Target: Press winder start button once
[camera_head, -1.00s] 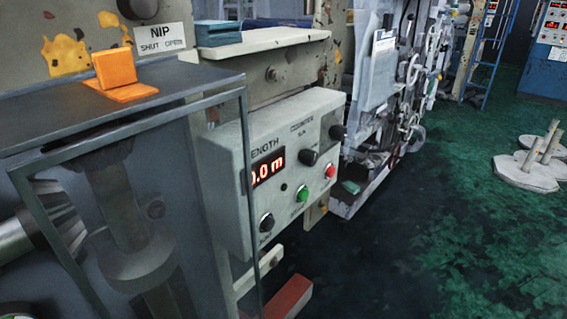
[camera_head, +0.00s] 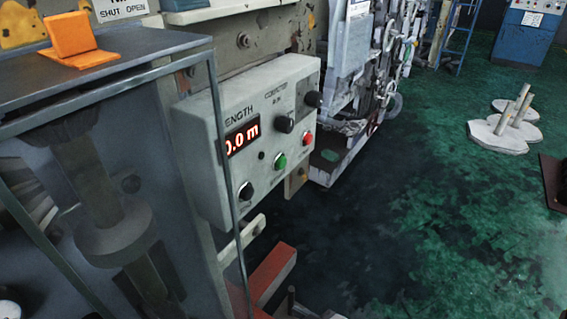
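The winder control box (camera_head: 200,125) is a pale grey panel left of the middle, tilted in the view. Its display (camera_head: 242,136) is lit red and reads about 0.0 m, its left edge partly hidden by the guard frame. A green button (camera_head: 280,161) sits low on the panel, with a red button (camera_head: 307,139) to its right and a black button (camera_head: 246,191) to its lower left. Black knobs (camera_head: 284,124) sit above them. The small labels are too blurred to read. Neither of my grippers shows in this view.
A metal-framed guard (camera_head: 228,190) with a dark top stands at the left, an orange block (camera_head: 70,36) on it. A red beam (camera_head: 272,272) juts out below the box. Pale discs with posts (camera_head: 500,133) stand on the right. Green floor (camera_head: 420,200) is open at centre right.

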